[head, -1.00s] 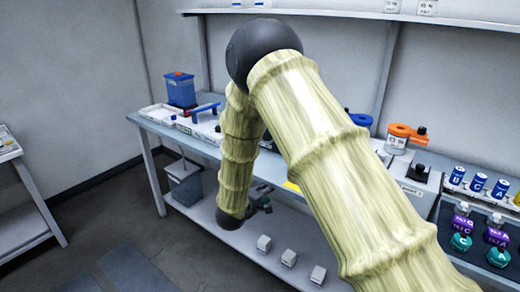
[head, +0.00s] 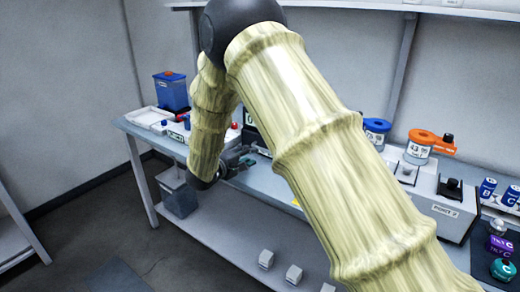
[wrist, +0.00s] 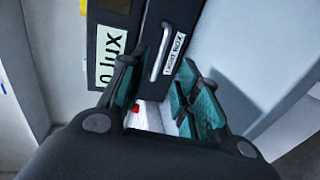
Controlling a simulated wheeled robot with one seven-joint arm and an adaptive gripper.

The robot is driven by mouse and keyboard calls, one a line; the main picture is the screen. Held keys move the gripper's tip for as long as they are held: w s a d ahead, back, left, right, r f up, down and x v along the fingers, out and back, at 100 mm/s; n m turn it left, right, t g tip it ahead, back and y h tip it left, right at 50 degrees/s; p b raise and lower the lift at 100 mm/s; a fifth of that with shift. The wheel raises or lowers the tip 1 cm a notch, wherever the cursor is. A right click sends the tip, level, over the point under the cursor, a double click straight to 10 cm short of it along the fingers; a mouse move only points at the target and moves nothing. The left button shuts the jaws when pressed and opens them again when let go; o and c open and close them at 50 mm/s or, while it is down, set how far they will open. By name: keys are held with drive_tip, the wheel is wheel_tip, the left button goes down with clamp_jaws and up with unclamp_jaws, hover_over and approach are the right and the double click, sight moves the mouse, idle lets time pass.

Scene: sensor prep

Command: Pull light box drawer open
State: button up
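The light box (wrist: 179,20) is a dark box with a white "LIGHT BOX" label at the top of the wrist view. A pale bar handle (wrist: 160,52) stands on its face, beside that label. My gripper (wrist: 160,85) is open, with teal-padded fingers on either side of the handle's lower end; I cannot tell whether they touch it. In the head view my gripper (head: 238,160) is near the bench's front edge, and my arm hides most of the light box. I see no gap that shows an open drawer.
A second white label ending in "lux" (wrist: 112,55) is on the dark face to the left. The bench (head: 270,187) holds a blue container (head: 171,92), an orange-topped jar (head: 420,146) and a "POINT 2" device (head: 445,205). White blocks (head: 293,274) sit on the lower shelf.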

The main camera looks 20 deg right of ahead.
drive_tip(key=x, duration=0.9)
drive_tip(key=shift+w+d+f+p, duration=0.15)
drive_tip(key=shift+d+p, duration=0.1)
drive_tip(key=shift+p, duration=0.1)
clamp_jaws()
